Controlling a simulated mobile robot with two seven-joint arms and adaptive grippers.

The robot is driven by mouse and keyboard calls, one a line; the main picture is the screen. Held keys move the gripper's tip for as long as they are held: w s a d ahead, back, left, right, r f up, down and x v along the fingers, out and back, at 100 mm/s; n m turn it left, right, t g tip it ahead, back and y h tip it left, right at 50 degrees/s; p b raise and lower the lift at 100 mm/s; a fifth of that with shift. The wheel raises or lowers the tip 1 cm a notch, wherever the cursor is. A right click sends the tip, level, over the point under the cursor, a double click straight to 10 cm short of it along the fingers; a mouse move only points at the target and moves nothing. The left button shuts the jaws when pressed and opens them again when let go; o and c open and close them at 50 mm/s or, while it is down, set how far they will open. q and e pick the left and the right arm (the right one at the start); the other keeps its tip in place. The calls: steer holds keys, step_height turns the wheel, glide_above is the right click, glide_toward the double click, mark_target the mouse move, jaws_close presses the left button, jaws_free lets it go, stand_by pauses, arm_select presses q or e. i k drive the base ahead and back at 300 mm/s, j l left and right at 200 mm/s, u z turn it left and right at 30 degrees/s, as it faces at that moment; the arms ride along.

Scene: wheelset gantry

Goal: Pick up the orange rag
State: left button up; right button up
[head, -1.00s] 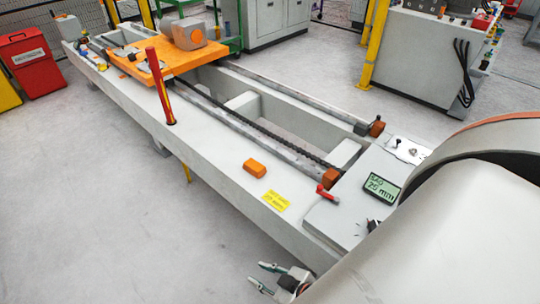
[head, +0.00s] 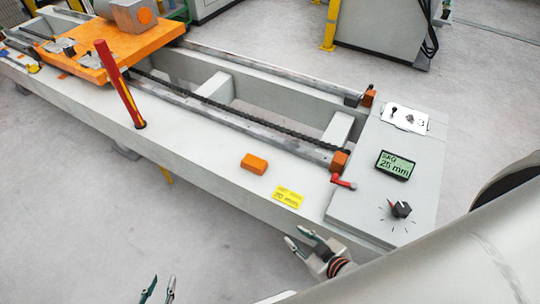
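The orange rag appears to be the small orange folded, block-like piece (head: 254,164) lying on the pale top of the gantry beam (head: 210,160), left of a yellow label. Nothing touches it. My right gripper (head: 300,236) is in front of the beam's near edge, below and right of the orange piece, its fingers apart and empty. My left gripper (head: 160,286) shows only its fingertips at the bottom edge, apart with nothing between them, well away from the orange piece. The rest of it is out of frame.
A red and yellow upright post (head: 120,90) stands left of the orange piece. A red-handled lever (head: 342,182), a display (head: 394,165) reading 25 mm and a black knob (head: 401,209) are on the right. An orange carriage (head: 100,50) sits further back. The beam top around the piece is clear.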

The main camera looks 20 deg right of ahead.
mark_target(251, 163)
steer(key=i+j+z, duration=0.15)
steer(key=z, duration=0.2)
steer(key=i+j+z, duration=0.15)
steer(key=z, duration=0.2)
steer(key=j+z, duration=0.3)
steer(key=i+j+z, duration=0.15)
steer(key=j+z, duration=0.25)
steer(key=i+j+z, duration=0.1)
steer(key=j+z, duration=0.7)
steer(key=i+j, duration=0.05)
steer(key=j, duration=0.05)
